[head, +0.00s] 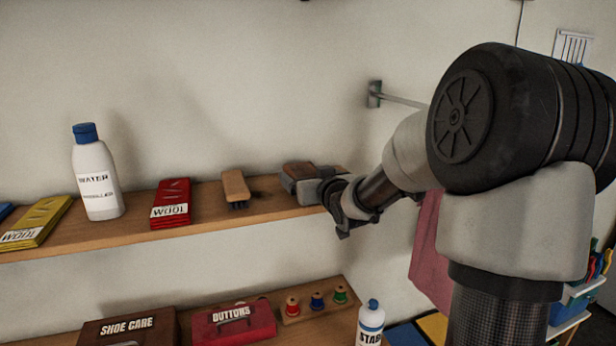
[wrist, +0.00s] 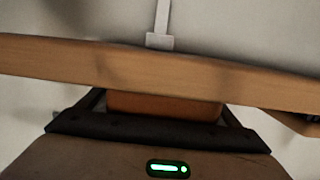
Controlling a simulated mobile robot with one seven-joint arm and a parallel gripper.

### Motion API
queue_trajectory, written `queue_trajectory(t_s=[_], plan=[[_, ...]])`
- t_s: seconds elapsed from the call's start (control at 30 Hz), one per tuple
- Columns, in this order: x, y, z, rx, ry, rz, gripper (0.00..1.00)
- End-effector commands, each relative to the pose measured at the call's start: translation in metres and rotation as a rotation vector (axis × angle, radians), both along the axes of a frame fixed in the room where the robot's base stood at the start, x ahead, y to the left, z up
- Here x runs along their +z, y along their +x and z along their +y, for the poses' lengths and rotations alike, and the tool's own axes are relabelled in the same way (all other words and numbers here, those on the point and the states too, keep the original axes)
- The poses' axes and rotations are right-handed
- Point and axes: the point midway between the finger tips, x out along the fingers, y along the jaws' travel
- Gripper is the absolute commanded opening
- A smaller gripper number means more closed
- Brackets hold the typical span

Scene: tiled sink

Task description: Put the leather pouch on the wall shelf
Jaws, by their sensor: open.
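The brown leather pouch (head: 299,170) is at the right end of the wooden wall shelf (head: 130,234), partly hidden by my gripper. My gripper (head: 303,184) is open at that end, with its fingers around the pouch. In the wrist view, an orange-brown strip of the pouch (wrist: 165,106) shows between the dark fingers, right against the long edge of the shelf (wrist: 160,70). The pouch looks to be at the level of the shelf top; its contact with the board is hidden.
Below are a buttons box (head: 234,321), spools (head: 316,300) and a starch bottle (head: 371,322). A wall rod (head: 402,101) is right.

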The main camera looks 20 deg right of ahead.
Motion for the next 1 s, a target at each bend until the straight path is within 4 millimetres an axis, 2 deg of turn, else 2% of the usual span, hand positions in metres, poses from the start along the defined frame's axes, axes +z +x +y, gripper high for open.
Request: queue_trajectory(t_s=[0.07, 0.17, 0.5, 0.63, 0.8, 1.0], plan=[[0.006, 0.0, 0.0, 0.0, 0.0, 0.0, 0.85], [0.005, -0.012, -0.001, -0.003, -0.003, -0.001, 0.85], [0.017, -0.084, 0.0, -0.002, -0.005, 0.0, 0.85], [0.019, -0.104, 0.0, -0.002, -0.003, 0.0, 0.85], [0.02, -0.117, 0.0, -0.001, -0.001, 0.0, 0.85], [0.02, -0.119, 0.0, 0.0, 0.0, 0.0, 0.85]])
